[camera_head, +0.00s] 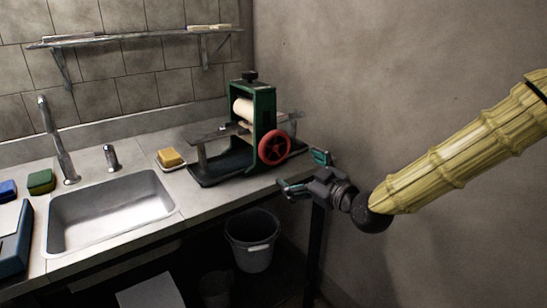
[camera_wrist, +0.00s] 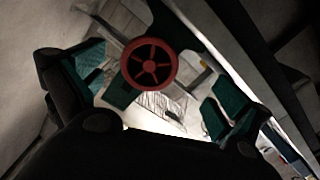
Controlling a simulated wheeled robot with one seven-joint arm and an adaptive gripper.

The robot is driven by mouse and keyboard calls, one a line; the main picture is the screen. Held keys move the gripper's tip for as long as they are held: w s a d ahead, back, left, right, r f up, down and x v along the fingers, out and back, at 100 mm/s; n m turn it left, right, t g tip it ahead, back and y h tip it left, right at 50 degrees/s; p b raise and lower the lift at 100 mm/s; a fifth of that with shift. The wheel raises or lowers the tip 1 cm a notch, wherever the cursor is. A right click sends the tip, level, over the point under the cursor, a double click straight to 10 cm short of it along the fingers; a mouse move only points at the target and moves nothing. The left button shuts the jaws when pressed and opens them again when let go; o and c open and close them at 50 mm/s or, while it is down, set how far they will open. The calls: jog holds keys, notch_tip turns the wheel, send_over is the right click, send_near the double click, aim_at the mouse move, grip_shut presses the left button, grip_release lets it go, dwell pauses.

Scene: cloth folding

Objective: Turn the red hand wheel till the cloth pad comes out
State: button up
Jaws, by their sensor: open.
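The red hand wheel (camera_head: 274,148) is on the front side of a green press (camera_head: 263,108) with a pale roller (camera_head: 244,109), standing on the counter. My gripper (camera_head: 305,171) is open and empty, to the lower right of the wheel and apart from it. In the wrist view the wheel (camera_wrist: 149,62) shows ahead, above and between the two spread teal fingers of my gripper (camera_wrist: 160,98). I cannot make out a cloth pad in either view.
A sink (camera_head: 112,210) with a tap is set into the counter (camera_head: 180,219). A yellow sponge (camera_head: 171,156) lies on a small dish left of the press. A grey bucket (camera_head: 252,240) stands below the counter. The wall at right is bare.

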aim_at(277, 149)
jog(key=shift+n+y, duration=0.3)
jog(key=shift+n, duration=0.1)
jog(key=r+x, duration=0.1)
jog(key=x, duration=0.6)
jog(key=r+x, duration=0.1)
jog(key=x, duration=0.3)
jog(key=shift+r+b, duration=0.3)
jog(key=shift+r, duration=0.05)
jog(key=c, duration=0.7)
